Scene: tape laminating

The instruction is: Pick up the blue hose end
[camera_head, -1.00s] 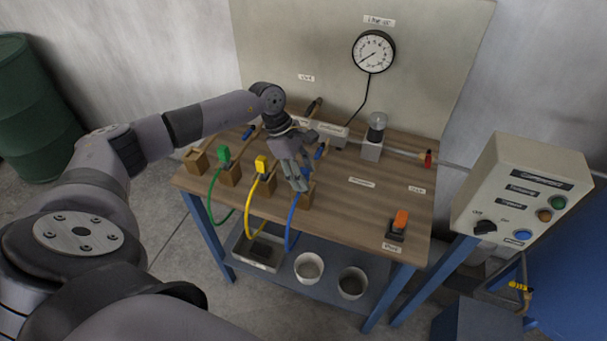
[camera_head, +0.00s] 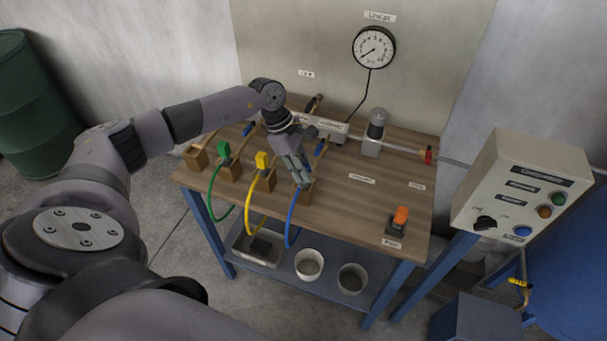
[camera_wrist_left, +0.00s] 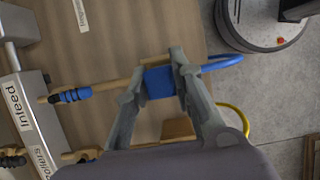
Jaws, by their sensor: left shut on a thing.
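The blue hose (camera_head: 290,222) hangs in a curve over the table's front edge. Its blue end (camera_wrist_left: 159,83) shows in the left wrist view between the fingers of my left gripper (camera_wrist_left: 162,76), which is shut on it. In the head view my left gripper (camera_head: 301,179) is at the wooden block (camera_head: 305,194) near the front edge and covers the hose end. The green hose end (camera_head: 223,150) and the yellow hose end (camera_head: 262,161) sit at their own wooden blocks to the left. My right gripper is not in view.
A grey manifold (camera_head: 331,132) with blue-banded stubs stands at the back of the wooden table (camera_head: 345,205). A red-orange switch (camera_head: 400,217) is at the front right. The table's right middle is clear.

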